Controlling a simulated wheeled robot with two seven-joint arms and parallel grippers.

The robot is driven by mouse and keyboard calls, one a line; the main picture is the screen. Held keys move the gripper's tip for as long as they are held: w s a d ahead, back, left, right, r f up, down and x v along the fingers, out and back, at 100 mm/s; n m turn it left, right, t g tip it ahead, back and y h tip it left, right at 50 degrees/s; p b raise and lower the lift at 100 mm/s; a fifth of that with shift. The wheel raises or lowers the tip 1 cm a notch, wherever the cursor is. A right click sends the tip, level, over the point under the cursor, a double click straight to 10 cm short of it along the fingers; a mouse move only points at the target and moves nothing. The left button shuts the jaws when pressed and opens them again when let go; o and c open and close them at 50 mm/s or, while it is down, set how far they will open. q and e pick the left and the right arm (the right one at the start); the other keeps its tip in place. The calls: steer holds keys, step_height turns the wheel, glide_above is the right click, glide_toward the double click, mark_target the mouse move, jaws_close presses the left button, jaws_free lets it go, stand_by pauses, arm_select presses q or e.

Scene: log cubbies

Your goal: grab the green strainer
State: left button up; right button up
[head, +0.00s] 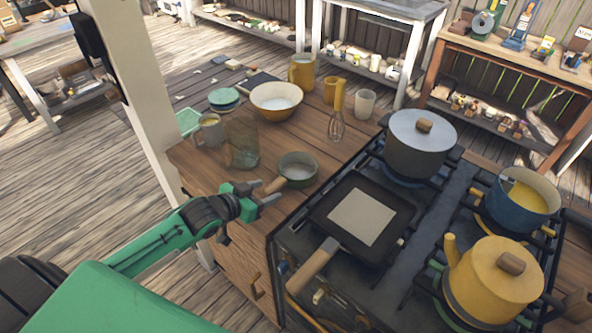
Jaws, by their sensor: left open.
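The green strainer (299,181), a small round green vessel with a pale inside and a short wooden handle, sits on the wooden counter (322,147) near its front edge. Its handle points down-left toward my left gripper. My left gripper (269,191) is open, with its fingers at the handle's end. I cannot tell whether the handle lies between the fingers or whether they touch it. The fingers partly hide the handle's end. My right gripper is not in view.
A clear glass jar (242,145) stands close behind the left gripper. A stove holds a square pan (330,212), a grey pot (421,150), a blue pot (522,205) and a yellow kettle (494,280). A cream bowl (277,103) and a whisk (337,115) are farther back.

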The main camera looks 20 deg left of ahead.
mark_target(278, 186)
arm_select(q)
steer(key=shift+w+d+f, duration=0.2)
steer(key=shift+w+f, duration=0.05)
steer(key=shift+w, duration=0.35)
steer(key=p+x, duration=0.1)
steer(key=x, duration=0.3)
steer(key=shift+f+p, duration=0.15)
steer(key=shift+p, duration=0.25)
steer(key=shift+w+f, duration=0.2)
steer(key=c, duration=1)
steer(key=shift+c, duration=0.6)
steer(key=shift+r, duration=0.15)
